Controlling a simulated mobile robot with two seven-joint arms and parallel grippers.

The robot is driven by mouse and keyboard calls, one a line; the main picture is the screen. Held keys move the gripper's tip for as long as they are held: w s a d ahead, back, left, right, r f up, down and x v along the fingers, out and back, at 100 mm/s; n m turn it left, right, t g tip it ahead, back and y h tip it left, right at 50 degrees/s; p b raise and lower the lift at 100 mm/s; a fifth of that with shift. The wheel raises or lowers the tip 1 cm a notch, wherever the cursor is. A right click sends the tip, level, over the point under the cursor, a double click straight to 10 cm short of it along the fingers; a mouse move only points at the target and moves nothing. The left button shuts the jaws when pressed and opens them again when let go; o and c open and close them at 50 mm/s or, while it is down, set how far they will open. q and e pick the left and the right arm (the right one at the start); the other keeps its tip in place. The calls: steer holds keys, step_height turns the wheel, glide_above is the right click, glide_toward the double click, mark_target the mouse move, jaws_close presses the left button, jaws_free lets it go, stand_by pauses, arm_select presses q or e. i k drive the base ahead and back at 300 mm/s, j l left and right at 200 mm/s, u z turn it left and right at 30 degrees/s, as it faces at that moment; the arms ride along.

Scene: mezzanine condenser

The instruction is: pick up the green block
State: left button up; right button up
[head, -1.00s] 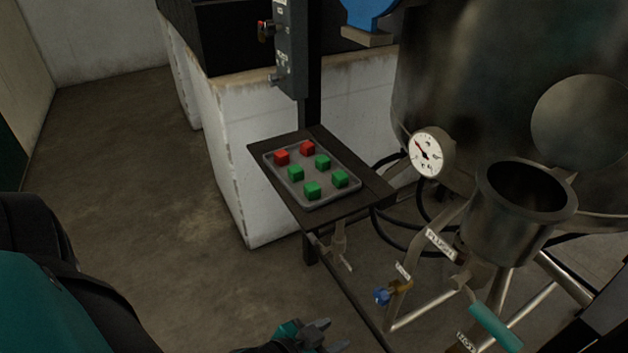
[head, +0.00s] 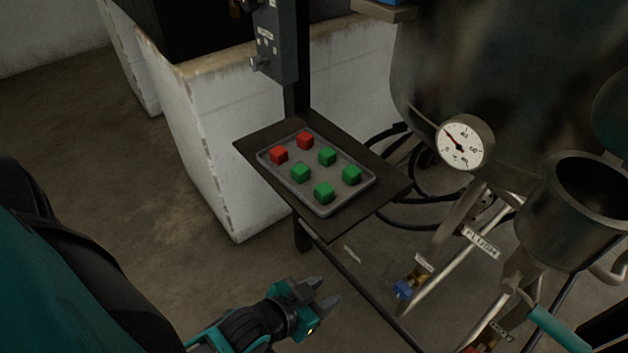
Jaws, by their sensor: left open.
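Several green blocks lie in a shallow grey tray (head: 335,202): one at the near edge (head: 324,192), one at the right (head: 351,174), one at the left middle (head: 300,172) and one at the back right (head: 326,156). Two red blocks, one at the left (head: 279,155) and one at the back (head: 304,140), share the tray. My left gripper (head: 324,293) is open and empty, low in front of the tray and apart from it. My right gripper is not in view.
The tray rests on a dark shelf (head: 262,140) fixed to a post. A pressure gauge (head: 464,142), a metal vessel (head: 590,200) and labelled pipes stand to the right. A white wall block (head: 222,150) is behind. Floor at the left is clear.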

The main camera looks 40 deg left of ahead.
mark_target(324, 194)
steer(key=i+j+z, duration=0.1)
steer(key=j, duration=1.75)
